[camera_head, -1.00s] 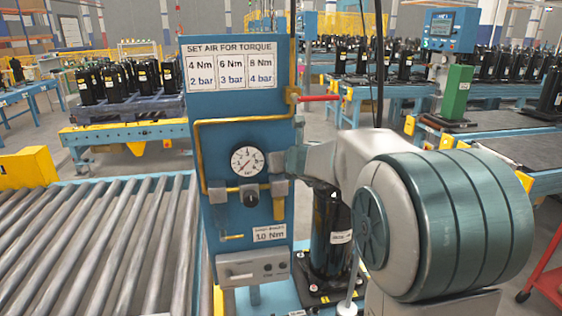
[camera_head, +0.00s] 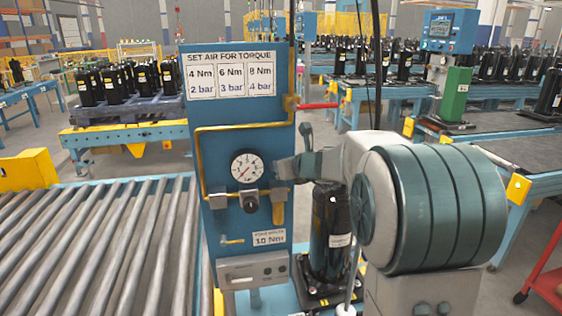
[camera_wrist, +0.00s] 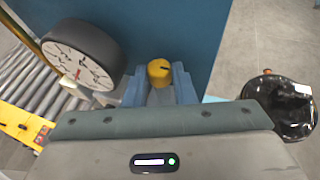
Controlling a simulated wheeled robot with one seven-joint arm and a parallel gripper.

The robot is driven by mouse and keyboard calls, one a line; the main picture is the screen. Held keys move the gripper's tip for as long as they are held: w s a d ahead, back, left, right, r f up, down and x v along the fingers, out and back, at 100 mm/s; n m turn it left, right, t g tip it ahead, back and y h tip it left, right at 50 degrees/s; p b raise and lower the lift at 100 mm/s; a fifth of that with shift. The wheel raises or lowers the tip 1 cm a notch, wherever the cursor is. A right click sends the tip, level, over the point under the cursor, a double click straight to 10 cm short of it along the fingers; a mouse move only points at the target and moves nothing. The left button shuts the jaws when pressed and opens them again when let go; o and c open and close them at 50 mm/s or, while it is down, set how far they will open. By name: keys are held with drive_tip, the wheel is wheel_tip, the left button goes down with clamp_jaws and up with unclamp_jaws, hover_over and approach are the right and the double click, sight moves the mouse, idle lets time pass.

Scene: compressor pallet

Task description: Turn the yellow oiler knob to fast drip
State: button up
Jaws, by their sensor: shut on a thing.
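The yellow oiler knob (camera_wrist: 159,72) sits between the two blue-grey fingers of my gripper (camera_wrist: 160,86) in the wrist view. The fingers are shut on its sides. A dark pointer line on its top runs towards the right in that view. In the head view my gripper (camera_head: 281,170) reaches in from the right to the blue panel (camera_head: 218,120), just right of the gauge, and hides the knob. The amber oiler bowl (camera_head: 278,214) hangs below it.
The round pressure gauge (camera_head: 246,166) is close beside my gripper and also shows in the wrist view (camera_wrist: 80,52). A black compressor (camera_head: 328,235) stands right of the panel, beneath my wrist. A roller conveyor (camera_head: 100,250) lies to the left. A red lever (camera_head: 318,105) sticks out above.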

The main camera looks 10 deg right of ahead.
drive_tip(key=shift+w+d+n+g+y+p, duration=0.15)
drive_tip(key=shift+n+g+y+p, duration=0.4)
drive_tip(key=shift+n+y, duration=0.6)
drive_tip(key=o, duration=1)
drive_tip(key=shift+r, duration=0.1)
drive_tip(key=shift+m+h+b, duration=0.25)
drive_tip(key=shift+m+b, duration=0.05)
drive_tip(key=shift+m, duration=0.05)
